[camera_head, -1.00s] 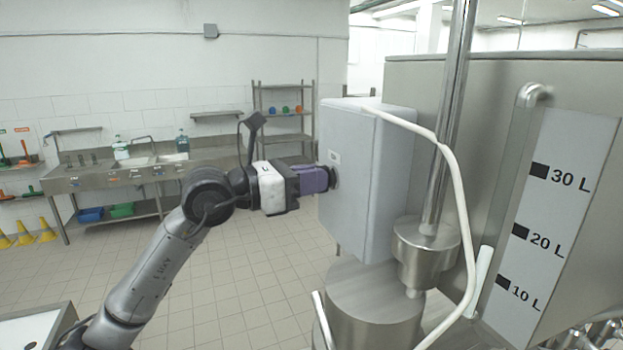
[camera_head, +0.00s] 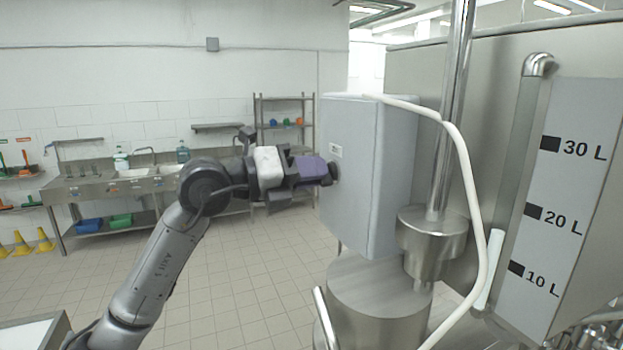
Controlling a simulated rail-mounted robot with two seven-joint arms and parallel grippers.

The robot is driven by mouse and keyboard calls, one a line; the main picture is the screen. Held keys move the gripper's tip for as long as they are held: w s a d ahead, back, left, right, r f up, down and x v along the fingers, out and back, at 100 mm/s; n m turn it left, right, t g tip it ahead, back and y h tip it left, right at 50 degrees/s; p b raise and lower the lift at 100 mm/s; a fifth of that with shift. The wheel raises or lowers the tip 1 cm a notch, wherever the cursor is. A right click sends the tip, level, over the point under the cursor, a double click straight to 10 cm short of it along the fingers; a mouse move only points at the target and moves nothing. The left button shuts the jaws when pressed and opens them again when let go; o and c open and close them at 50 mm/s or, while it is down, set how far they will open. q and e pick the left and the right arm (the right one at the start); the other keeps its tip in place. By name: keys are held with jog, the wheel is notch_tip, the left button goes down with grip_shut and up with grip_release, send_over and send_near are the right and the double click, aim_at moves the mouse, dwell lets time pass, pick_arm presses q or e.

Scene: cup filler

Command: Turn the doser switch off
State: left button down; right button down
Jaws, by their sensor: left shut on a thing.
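The doser's grey control box (camera_head: 372,180) stands right of centre. The switch (camera_head: 333,170) is a small dark knob on its left face, under a small white label (camera_head: 335,150). My left gripper (camera_head: 326,171), with a purple part behind its fingers, reaches in from the left and is shut on the switch. Its fingers hide most of the knob, so I cannot tell the knob's setting. My right gripper is not in view.
A steel tank (camera_head: 490,130) with a litre scale stands at the right. A white hose (camera_head: 468,190) and steel post (camera_head: 452,110) are beside the box. A sink counter (camera_head: 110,180) and shelf rack (camera_head: 285,120) are behind. The tiled floor (camera_head: 230,280) is clear.

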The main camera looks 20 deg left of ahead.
pick_arm(q)
jog(key=shift+a+f+n+b, duration=0.1)
jog(key=shift+n+b, duration=0.45)
jog(key=shift+n, duration=1.5)
jog(key=shift+f+n+b, duration=0.1)
jog(key=shift+n+b, duration=0.4)
jog(key=shift+n, duration=1.55)
jog(key=c, duration=1.2)
grip_release()
jog(key=shift+o, duration=0.2)
